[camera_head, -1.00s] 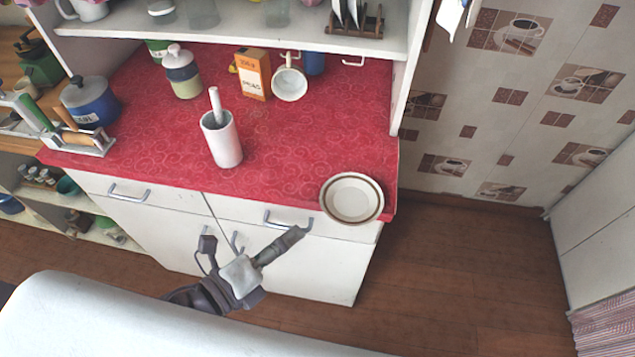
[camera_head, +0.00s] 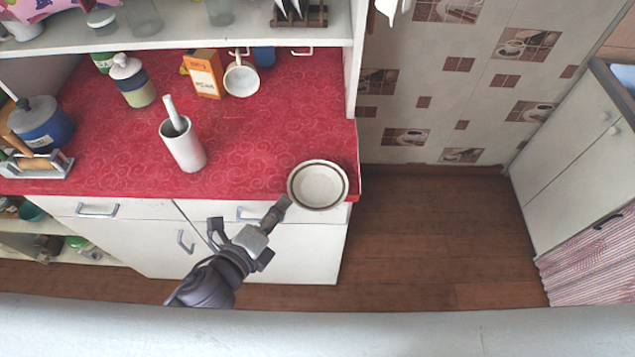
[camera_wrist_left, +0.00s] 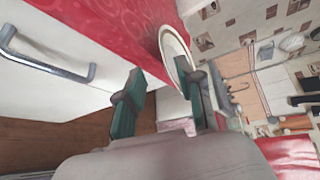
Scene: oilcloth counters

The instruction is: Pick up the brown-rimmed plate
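The brown-rimmed plate (camera_head: 318,185) is round and cream. It lies at the right front corner of the red counter, its rim at the front edge. My left gripper (camera_head: 248,218) is open and empty in front of the drawers, with one finger close to the plate's lower left rim. In the left wrist view the plate (camera_wrist_left: 174,46) appears slanted and narrow beyond the open fingers (camera_wrist_left: 164,88). The right-hand finger in that view overlaps the plate's lower part; contact cannot be told. My right gripper is not in view.
The red counter (camera_head: 250,135) also holds a white cup with a pestle (camera_head: 183,148), an orange box (camera_head: 206,75), a white mug (camera_head: 241,79) and a blue pot (camera_head: 40,124). Drawer handles (camera_head: 98,210) stick out below. The floor (camera_head: 430,235) to the right is clear.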

